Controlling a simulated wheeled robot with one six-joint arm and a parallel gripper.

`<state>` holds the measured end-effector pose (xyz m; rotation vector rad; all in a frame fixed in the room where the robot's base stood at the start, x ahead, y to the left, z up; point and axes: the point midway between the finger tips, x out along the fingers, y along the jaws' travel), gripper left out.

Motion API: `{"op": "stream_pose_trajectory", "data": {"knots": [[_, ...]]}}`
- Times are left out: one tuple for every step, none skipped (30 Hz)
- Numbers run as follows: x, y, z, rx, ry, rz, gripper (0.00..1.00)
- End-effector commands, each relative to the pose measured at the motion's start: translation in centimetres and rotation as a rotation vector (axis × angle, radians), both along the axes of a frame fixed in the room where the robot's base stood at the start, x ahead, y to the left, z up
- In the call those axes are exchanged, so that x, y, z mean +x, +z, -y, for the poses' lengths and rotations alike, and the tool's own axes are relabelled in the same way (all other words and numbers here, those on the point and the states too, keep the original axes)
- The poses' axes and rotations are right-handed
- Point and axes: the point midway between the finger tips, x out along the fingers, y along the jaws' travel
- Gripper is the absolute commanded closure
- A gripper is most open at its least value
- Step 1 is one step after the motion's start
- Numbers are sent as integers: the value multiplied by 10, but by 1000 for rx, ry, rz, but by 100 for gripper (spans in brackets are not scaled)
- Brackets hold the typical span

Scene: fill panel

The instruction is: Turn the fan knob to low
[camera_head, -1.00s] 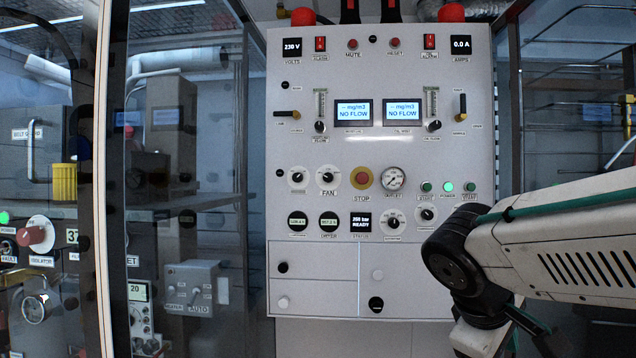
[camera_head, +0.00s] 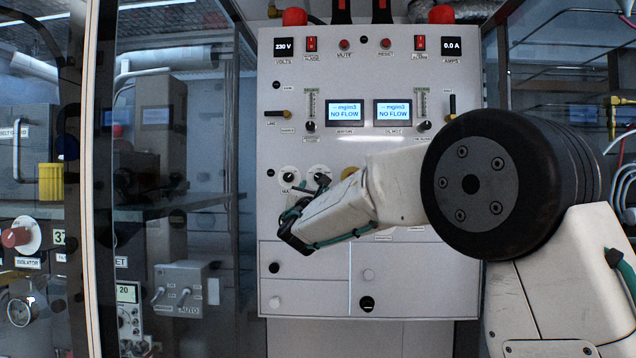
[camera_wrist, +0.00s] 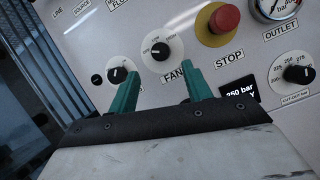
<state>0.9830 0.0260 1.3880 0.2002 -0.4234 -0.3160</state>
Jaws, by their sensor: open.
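The fan knob (camera_wrist: 159,51) is a black knob on a white round dial, with the FAN label (camera_wrist: 175,74) just below it in the wrist view. It also shows in the head view (camera_head: 320,178), partly hidden by my arm. I cannot read its setting. My gripper (camera_wrist: 161,72) is open, with its two green fingers pointing at the panel. In the wrist view the fan knob appears just beyond and between the fingertips, with nothing held. I cannot tell how far apart they are in depth.
A similar knob (camera_wrist: 118,75) sits left of the fan knob, near the left finger. A red stop button (camera_wrist: 224,19) on a yellow base is to the right. A pressure dial (camera_wrist: 296,73) lies farther right. The control panel (camera_head: 310,255) stands upright between glass-fronted cabinets.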

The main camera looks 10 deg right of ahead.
Motion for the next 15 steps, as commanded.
{"op": "stream_pose_trajectory", "data": {"knots": [[7,3,4,0,-2,2,51],[11,4,6,1,-3,1,51],[17,7,8,1,-2,1,51],[21,9,10,1,-3,1,51],[26,11,12,2,-3,1,51],[31,13,14,2,-3,1,51],[35,15,16,2,-3,1,51],[39,17,17,3,-3,2,51],[43,18,19,3,-2,0,51],[46,19,20,3,-2,0,51],[48,21,21,3,-2,1,51],[51,22,22,3,-2,1,51],[53,23,23,3,-2,1,51],[54,24,23,3,-2,1,51],[55,24,24,2,-2,0,51]]}}
